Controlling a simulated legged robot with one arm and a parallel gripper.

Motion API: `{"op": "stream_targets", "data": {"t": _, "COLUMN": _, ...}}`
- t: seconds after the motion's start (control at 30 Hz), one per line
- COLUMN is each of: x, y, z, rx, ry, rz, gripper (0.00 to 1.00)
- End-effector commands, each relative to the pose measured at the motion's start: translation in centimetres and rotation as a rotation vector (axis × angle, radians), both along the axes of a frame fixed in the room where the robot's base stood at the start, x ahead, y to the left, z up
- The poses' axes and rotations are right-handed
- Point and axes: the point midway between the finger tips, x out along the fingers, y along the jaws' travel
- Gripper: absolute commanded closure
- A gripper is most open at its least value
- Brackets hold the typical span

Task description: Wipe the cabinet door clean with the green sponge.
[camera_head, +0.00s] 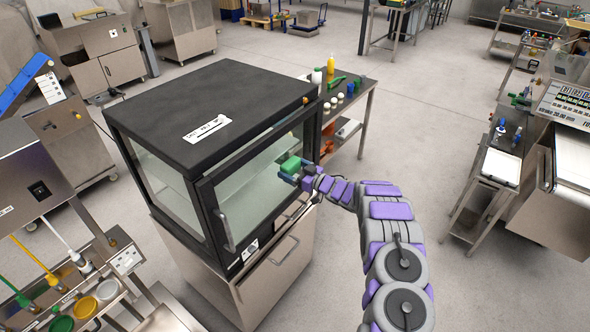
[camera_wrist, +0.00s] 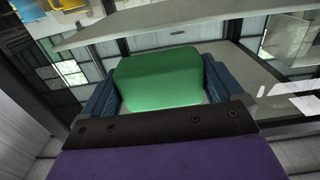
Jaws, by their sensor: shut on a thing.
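The green sponge (camera_head: 291,165) is held in my gripper (camera_head: 296,174) in front of the right part of the cabinet's glass door (camera_head: 262,180). In the wrist view the sponge (camera_wrist: 158,78) fills the space between the two blue fingers of my gripper (camera_wrist: 160,88), which is shut on it. The cabinet has a black frame and a black top (camera_head: 210,108), with a vertical handle (camera_head: 227,232) at the door's left side. Whether the sponge touches the glass I cannot tell. No dirt on the door can be made out.
A metal table (camera_head: 366,88) with bottles, white round items and green things stands behind the cabinet at the right. A lower metal door with a handle (camera_head: 284,251) is under the glass door. Brushes and coloured tubs (camera_head: 85,306) are at lower left. The floor at right (camera_head: 440,130) is clear.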

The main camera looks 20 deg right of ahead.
Motion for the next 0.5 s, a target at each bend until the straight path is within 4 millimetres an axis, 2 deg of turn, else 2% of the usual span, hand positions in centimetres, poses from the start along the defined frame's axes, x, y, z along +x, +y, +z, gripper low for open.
{"op": "stream_targets", "data": {"t": 0.1, "x": -0.5, "y": 0.7, "z": 0.3, "rx": 0.001, "ry": 0.005, "rz": 0.002, "gripper": 0.34}}
{"op": "stream_targets", "data": {"t": 0.5, "x": -1.1, "y": 1.5, "z": 1.1, "rx": 0.0, "ry": 0.001, "rz": 0.0, "gripper": 0.34}}
